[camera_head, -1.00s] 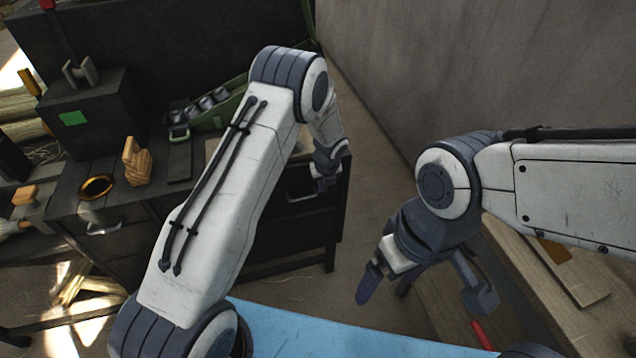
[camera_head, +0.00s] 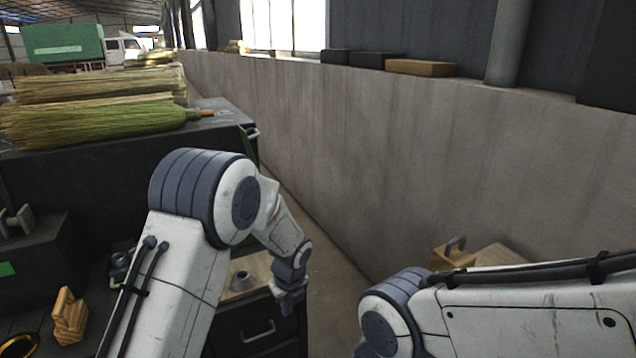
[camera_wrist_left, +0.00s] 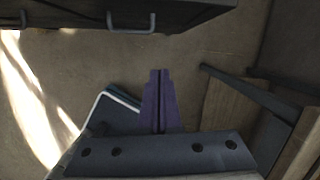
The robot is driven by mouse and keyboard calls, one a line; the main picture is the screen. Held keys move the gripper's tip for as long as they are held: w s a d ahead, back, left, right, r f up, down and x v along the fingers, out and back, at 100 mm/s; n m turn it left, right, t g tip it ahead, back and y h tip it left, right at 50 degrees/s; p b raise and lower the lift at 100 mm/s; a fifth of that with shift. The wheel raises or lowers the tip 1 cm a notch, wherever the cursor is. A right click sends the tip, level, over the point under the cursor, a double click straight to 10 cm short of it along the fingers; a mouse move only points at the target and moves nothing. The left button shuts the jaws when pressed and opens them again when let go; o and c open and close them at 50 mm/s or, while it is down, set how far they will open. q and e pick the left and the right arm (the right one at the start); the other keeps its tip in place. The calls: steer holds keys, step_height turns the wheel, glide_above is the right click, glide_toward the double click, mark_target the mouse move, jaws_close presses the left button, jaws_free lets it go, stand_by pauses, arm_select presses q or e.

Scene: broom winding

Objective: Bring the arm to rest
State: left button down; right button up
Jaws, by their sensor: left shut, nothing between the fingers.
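My left arm comes in from the left in the head view, bent at the elbow, with its forearm hanging down. My left gripper (camera_head: 289,300) points down in front of the dark bench's drawer side, apart from it. In the left wrist view its two purple fingers (camera_wrist_left: 160,100) lie together with nothing between them, over bare floor. My right arm (camera_head: 530,315) reaches in from the right at the lower edge. Its gripper is out of the picture.
A dark drawer cabinet (camera_head: 262,335) stands behind my left gripper. Green and straw broom heads (camera_head: 95,125) lie on a dark bench top at the left. A long grey wall (camera_head: 400,160) runs along the right. Wooden boxes (camera_head: 470,255) stand near my right arm.

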arm_select(q)
steer(key=s+d+r+n+h+p, duration=0.1)
steer(key=s+d+r+n, duration=0.2)
steer(key=s+r+n, duration=0.4)
steer(key=s+d+r+n, duration=0.2)
steer(key=s+r+n, duration=0.2)
steer(key=s+r, duration=0.3)
steer(key=s+r+n+g, duration=0.1)
steer(key=s+n, duration=0.4)
steer(key=s, duration=0.4)
steer(key=s+r+n+g+h+p, duration=0.1)
steer(key=s+r+n, duration=0.1)
steer(key=s+n, duration=0.3)
steer(key=s, duration=0.4)
steer(key=shift+s+a+r, duration=0.15)
steer(key=shift+a+r, duration=0.1)
steer(key=shift+a, duration=0.1)
arm_select(e)
step_height(320, 180, up, 3)
steer(key=shift+f, duration=0.15)
steer(key=shift+c, duration=0.3)
